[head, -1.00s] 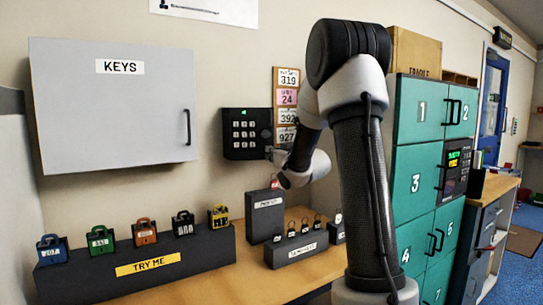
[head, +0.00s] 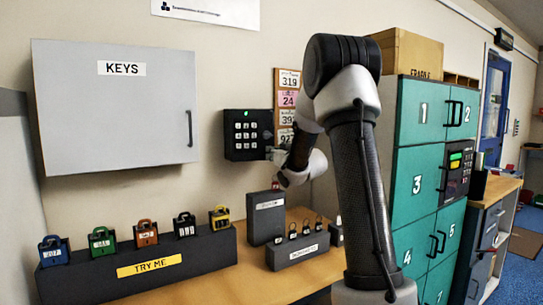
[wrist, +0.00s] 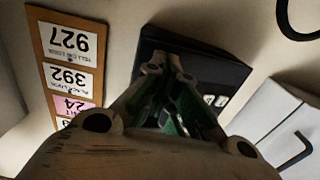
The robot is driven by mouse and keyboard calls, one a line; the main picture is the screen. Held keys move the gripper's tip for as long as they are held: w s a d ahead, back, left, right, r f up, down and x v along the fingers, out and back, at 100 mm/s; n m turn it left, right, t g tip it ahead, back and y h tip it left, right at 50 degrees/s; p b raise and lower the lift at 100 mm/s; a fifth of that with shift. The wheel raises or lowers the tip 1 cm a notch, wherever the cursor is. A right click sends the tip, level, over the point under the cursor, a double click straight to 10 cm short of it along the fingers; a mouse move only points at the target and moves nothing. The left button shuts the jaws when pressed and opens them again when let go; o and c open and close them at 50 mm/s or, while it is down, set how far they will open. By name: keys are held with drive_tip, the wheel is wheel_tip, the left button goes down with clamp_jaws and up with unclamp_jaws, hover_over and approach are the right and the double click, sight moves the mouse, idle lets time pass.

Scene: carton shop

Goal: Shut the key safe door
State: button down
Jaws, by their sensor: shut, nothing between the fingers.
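The key safe looks to be the black wall box with a keypad (head: 248,134); a small green light shows on its face. I cannot tell whether its door is fully flush. In the wrist view the dark box (wrist: 232,75) lies behind the fingers, with part of its keypad showing. My gripper (head: 270,153) is at the lower right edge of the box in the head view, small and partly covered by my wrist. In the wrist view its fingertips (wrist: 168,66) are together with nothing between them, in front of the box; contact is unclear.
A grey KEYS cabinet (head: 118,110), door closed, hangs left of the box. Number cards (head: 288,98) hang right of it. Padlock displays (head: 140,262) stand on the wooden bench below. Green lockers (head: 419,180) stand to the right.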

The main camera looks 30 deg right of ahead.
drive_tip(key=shift+w, duration=0.2)
idle(0.3)
drive_tip(key=s, duration=0.7)
drive_tip(key=shift+d, duration=0.35)
idle(0.6)
idle(0.4)
drive_tip(key=s+a+f+g, duration=0.3)
drive_tip(key=s+a+g, duration=0.1)
drive_tip(key=s, duration=0.9)
drive_tip(key=s+a+f+g, duration=0.3)
drive_tip(key=s+a+g, duration=0.2)
drive_tip(key=s, duration=0.8)
drive_tip(key=s+a+f+g, duration=0.3)
drive_tip(key=s+a+g, duration=0.1)
drive_tip(key=s, duration=0.9)
drive_tip(key=shift+s+a+g+h, duration=0.3)
drive_tip(key=shift+s+a+g, duration=0.1)
drive_tip(key=shift+a, duration=0.2)
